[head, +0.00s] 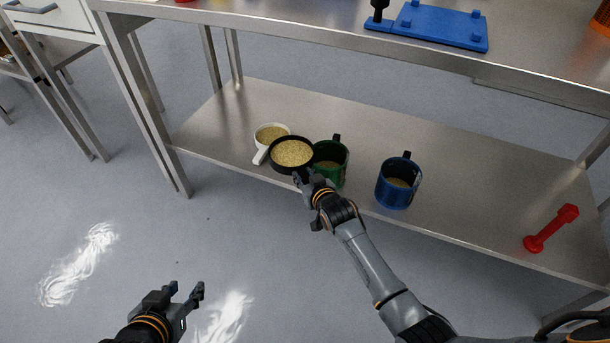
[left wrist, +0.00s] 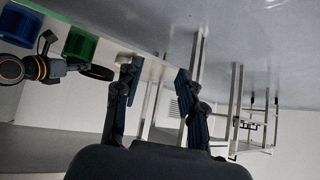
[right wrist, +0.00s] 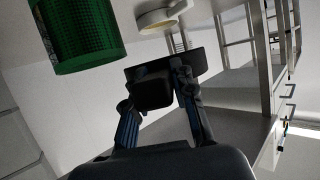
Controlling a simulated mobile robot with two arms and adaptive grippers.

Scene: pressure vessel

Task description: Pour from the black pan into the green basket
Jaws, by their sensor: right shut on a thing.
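The black pan (head: 292,153) is full of tan granules and looks about level in the head view. My right gripper (head: 302,180) is shut on the pan's handle; the dark pan (right wrist: 195,61) also shows ahead of the fingers in the right wrist view. The green basket (head: 331,176) stands on the lower shelf just right of the pan, with some tan content inside. It also shows in the right wrist view (right wrist: 80,32). The pan's right rim overlaps the basket's left edge in the picture. My left gripper (head: 187,292) is open and empty, over the floor.
A white pan (head: 271,133) with granules sits behind the black pan on the lower shelf (head: 460,170). A blue basket (head: 398,184) with content stands to the right. A red tool (head: 551,229) lies at the far right. The table top above overhangs the shelf.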

